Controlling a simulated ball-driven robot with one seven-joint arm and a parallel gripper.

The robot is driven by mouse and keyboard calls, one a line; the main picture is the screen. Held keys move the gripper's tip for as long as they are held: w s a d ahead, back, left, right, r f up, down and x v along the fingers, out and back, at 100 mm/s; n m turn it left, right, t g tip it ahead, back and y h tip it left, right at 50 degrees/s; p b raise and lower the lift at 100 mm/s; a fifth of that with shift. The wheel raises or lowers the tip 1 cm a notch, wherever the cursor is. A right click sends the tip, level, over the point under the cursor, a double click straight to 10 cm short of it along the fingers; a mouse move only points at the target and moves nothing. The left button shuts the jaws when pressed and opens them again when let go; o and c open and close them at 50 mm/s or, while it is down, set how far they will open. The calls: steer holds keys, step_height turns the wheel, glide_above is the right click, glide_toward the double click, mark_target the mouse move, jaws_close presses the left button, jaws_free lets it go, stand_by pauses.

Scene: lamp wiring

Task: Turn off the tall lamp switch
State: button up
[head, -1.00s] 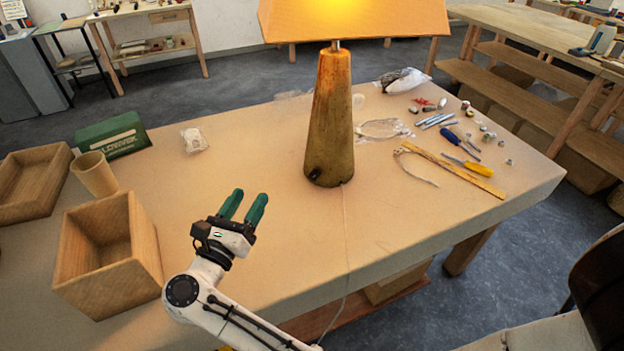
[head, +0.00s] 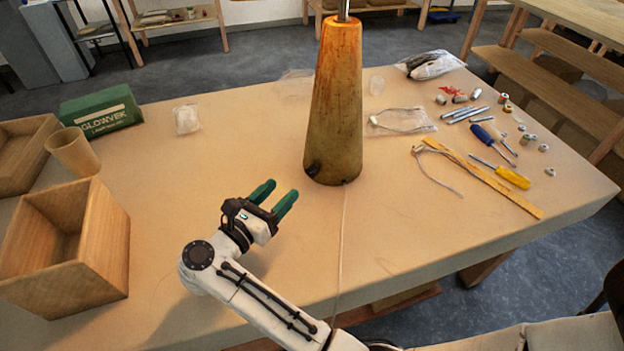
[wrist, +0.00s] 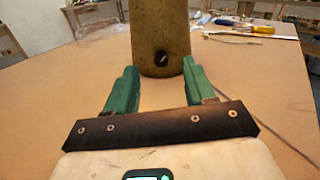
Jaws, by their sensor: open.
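The tall lamp's tapered brown base (head: 336,100) stands upright on the workbench, its shade out of the head view now. A small dark switch (head: 312,169) sits low on the base's left side. In the wrist view the lamp base (wrist: 160,22) rises just beyond the fingertips, and the switch (wrist: 161,57) shows as a dark round spot with a light lever, centred between the fingers. My gripper (head: 275,195) has green fingers, open and empty, short of the lamp to its lower left. It also shows in the wrist view (wrist: 156,72). Nothing touches the switch.
A cord (head: 341,240) runs from the lamp over the bench's front edge. Wooden boxes (head: 70,245), a cup (head: 75,152) and a green carton (head: 101,111) stand left. Screwdrivers (head: 500,172) and small parts lie right. The bench between gripper and lamp is clear.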

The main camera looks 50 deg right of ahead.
steer(key=b, duration=0.4)
glide_toward(310, 175)
steer(key=d+p, duration=0.1)
steer(key=d, duration=0.2)
steer(key=d+p, duration=0.1)
steer(key=d, duration=0.2)
steer(key=d+p, duration=0.1)
steer(key=d, duration=0.2)
steer(key=shift+w, duration=0.3)
steer(key=shift+c, duration=0.4)
jaws_close()
